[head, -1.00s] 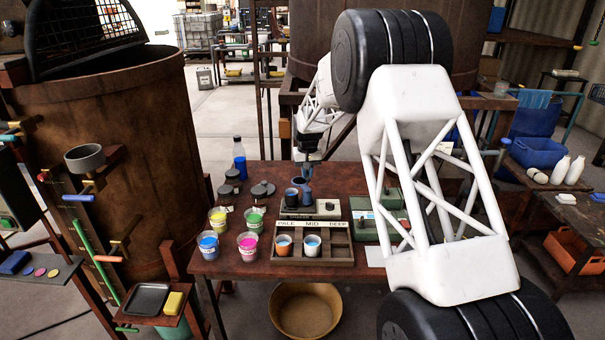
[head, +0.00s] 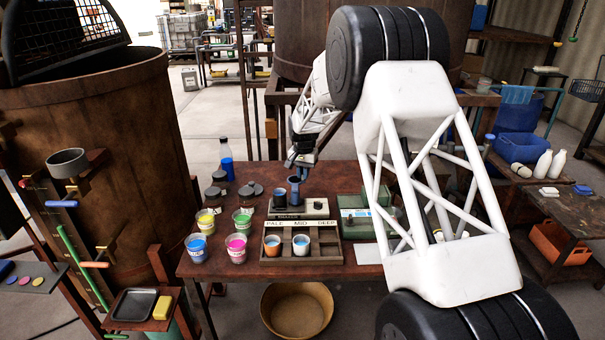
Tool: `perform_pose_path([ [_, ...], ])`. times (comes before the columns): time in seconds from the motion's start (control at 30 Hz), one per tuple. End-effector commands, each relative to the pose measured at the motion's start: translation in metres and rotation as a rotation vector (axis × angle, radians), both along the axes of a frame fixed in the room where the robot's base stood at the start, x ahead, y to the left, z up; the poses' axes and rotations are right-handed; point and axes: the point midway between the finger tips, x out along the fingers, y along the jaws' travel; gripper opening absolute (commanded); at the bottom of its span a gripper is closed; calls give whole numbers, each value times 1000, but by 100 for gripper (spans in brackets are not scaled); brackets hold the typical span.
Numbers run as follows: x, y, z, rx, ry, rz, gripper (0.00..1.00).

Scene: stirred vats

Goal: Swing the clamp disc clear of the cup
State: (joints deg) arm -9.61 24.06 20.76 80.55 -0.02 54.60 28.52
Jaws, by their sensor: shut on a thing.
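The mixer unit (head: 313,207) stands on the table behind the PALE/MID/DEEP rack. A dark cup (head: 280,199) sits on its left part. A blue clamp post (head: 294,192) rises just right of the cup. The dark clamp disc (head: 294,180) shows small at the top of the post, up and right of the cup; I cannot tell whether it still overhangs the cup. My gripper (head: 298,164) points down just above and behind the disc. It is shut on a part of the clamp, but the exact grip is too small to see.
The rack (head: 300,256) holds two cups at the front. Several paint cups (head: 237,249) stand to the left, with dark lidded pots (head: 251,190) and a blue bottle (head: 226,160) behind. A green box (head: 365,215) stands close on the right.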

Motion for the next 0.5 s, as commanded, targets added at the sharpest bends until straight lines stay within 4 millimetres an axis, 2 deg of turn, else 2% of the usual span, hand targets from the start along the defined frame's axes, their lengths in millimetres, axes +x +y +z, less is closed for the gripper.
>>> perform_pose_path([
  [0.2, 0, 0, 1, 0, 1, 0, 0],
  [0.23, 0, 0, 1, 0, 1, 0, 15],
  [0.37, 0, 0, 1, 0, 1, 0, 35],
  [0.5, 0, 0, 0, 0, 1, 0, 37],
])
